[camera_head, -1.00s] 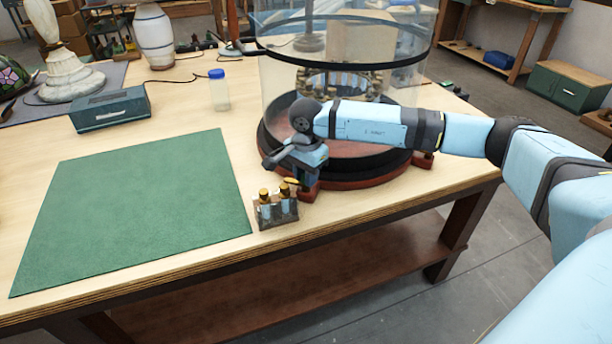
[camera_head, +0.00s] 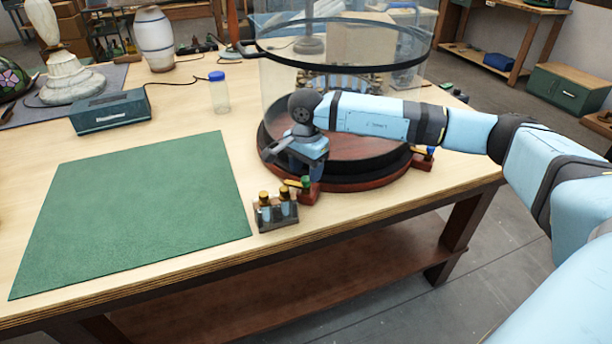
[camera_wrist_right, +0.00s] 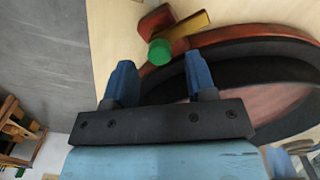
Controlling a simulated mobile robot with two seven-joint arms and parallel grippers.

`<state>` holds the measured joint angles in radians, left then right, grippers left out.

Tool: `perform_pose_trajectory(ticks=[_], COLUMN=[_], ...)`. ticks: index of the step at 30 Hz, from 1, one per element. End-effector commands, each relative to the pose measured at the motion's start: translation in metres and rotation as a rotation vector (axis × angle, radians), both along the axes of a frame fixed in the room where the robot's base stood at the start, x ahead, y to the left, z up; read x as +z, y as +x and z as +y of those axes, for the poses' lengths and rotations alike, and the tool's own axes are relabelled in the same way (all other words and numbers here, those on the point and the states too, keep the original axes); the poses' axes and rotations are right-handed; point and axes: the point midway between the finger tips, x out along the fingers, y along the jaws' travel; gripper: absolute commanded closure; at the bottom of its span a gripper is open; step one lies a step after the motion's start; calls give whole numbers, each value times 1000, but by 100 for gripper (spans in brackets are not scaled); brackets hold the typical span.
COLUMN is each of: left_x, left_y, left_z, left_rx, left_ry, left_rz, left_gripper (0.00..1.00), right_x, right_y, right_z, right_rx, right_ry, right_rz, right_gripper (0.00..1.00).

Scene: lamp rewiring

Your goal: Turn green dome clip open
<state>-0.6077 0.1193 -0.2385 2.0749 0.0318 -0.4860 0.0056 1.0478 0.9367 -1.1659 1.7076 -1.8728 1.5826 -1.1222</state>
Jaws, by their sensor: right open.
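The green dome clip (camera_head: 305,182) sits at the front of the dome's red-brown base (camera_head: 345,183), with a yellow lever (camera_head: 293,184) pointing left from its green knob. In the right wrist view, the green knob (camera_wrist_right: 160,51) shows just beyond the fingertips, and the yellow lever (camera_wrist_right: 187,27) lies across the red foot. My right gripper (camera_wrist_right: 160,68) is open and empty, its blue fingers on either side of the knob's line; I cannot tell if they touch it. In the head view, my right gripper (camera_head: 304,163) is above and behind the clip. My left gripper is not in view.
The clear dome (camera_head: 285,85) stands on its round base. A blue-knobbed clip (camera_head: 430,151) is at the right. A small holder (camera_head: 276,216) with amber-topped bottles stands close in front.

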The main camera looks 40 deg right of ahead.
Motion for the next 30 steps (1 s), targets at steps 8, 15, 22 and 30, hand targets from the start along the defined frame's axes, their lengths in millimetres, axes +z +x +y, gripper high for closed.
perform_pose_trajectory(ticks=[8,15,22,30], left_x=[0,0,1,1], left_y=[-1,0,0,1], left_z=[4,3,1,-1], left_rx=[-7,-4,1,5], left_ry=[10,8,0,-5], left_rz=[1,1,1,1], left_gripper=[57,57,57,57], right_x=[66,102,111,111], right_y=[0,0,0,0], right_z=[0,0,0,0], right_rx=[2,1,1,1], right_ry=[0,0,0,0], right_rz=[-3,-1,1,0], right_gripper=[49,49,49,49])
